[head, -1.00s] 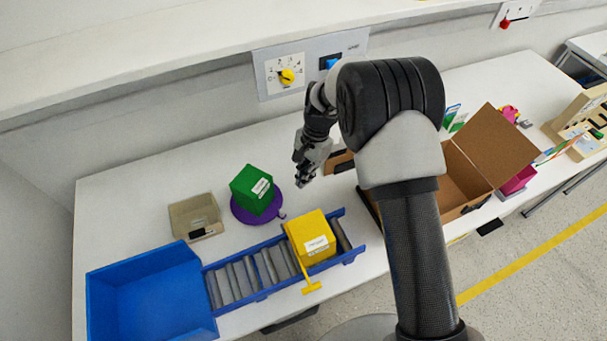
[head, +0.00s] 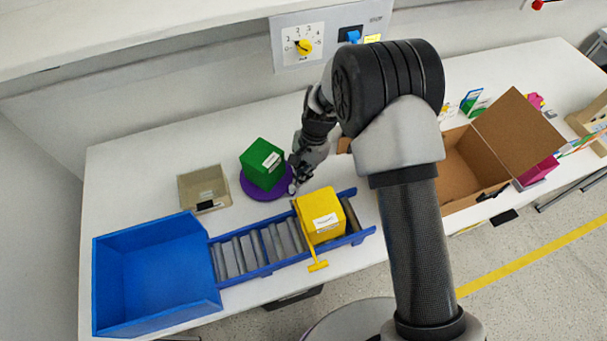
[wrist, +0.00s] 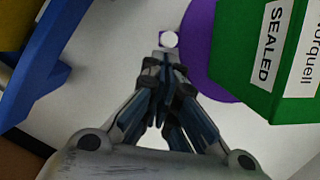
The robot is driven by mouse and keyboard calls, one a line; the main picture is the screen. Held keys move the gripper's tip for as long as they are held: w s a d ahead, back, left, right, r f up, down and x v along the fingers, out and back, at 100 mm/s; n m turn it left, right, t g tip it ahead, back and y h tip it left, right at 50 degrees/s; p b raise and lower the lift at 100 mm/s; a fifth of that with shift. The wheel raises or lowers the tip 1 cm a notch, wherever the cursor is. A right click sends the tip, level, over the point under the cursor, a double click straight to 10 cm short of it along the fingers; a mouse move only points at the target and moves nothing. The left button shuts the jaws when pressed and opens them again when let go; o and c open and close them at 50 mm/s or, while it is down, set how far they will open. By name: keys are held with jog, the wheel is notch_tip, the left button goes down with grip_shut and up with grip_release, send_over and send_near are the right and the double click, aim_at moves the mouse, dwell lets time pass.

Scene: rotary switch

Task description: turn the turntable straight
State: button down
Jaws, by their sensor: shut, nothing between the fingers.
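The turntable (head: 247,189) is a round purple disc on the white table, with a small tab bearing a pale round knob (wrist: 169,40) at its edge. A green box (head: 262,164) with a white label sits on the disc and hides much of it. In the wrist view the green box (wrist: 262,60) reads "SEALED". My gripper (head: 293,186) is shut and empty at the right edge of the turntable. In the wrist view my fingertips (wrist: 166,62) point at the tab, right beside the knob; I cannot tell whether they touch it.
A blue roller conveyor (head: 262,268) with a yellow box (head: 320,216) lies in front of the turntable. A blue bin (head: 105,285) stands at its left end. A beige tray (head: 183,195) is left of the turntable. An open cardboard box (head: 512,183) is at right.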

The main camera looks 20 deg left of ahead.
aim_at(293, 192)
jog(key=shift+s+m+p, duration=0.35)
jog(key=shift+s+m, duration=0.25)
dwell(0.3)
jog(key=shift+s+r+m+y+p, duration=0.1)
jog(key=shift+s+m+y+p, duration=0.25)
jog(key=shift+s+m, duration=0.3)
jog(key=shift+s+a+m+t+p, duration=0.2)
jog(key=shift+s+m+p, duration=0.1)
jog(key=shift+s+m, duration=0.4)
jog(key=shift+s+a+m+t+p, duration=0.1)
jog(key=shift+s+m+t+p, duration=0.15)
jog(key=shift+s+m, duration=0.4)
jog(key=shift+s, duration=0.1)
jog(key=shift+s+a+m+y, duration=0.25)
jog(key=shift+s+a+m, duration=0.05)
jog(key=shift+s, duration=0.35)
